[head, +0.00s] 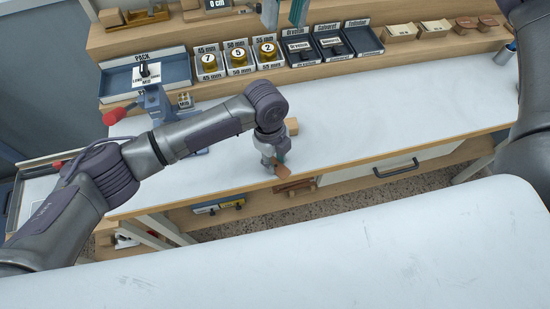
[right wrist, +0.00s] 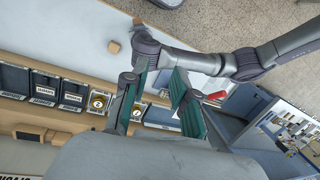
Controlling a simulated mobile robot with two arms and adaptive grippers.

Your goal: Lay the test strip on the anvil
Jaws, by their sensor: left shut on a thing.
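My left gripper (head: 277,163) is shut on a small brown strip (head: 282,172), held by the front edge of the white bench. The fingers hide part of the strip. The blue-grey stamping press (head: 155,103) with a red-knobbed lever (head: 114,117) stands at the left of the bench; my left arm crosses in front of its lower part. I cannot make out the anvil clearly. My right gripper (head: 285,12) is at the top of the head view, over the shelf. Its teal fingers stand apart and empty in the right wrist view (right wrist: 160,104).
A wooden block (head: 292,126) lies on the bench behind my left gripper. A blue PACK tray (head: 148,76), labelled yellow-topped holders (head: 239,57), dark trays (head: 331,45) and brown pieces (head: 435,27) line the back. The bench's middle and right are clear.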

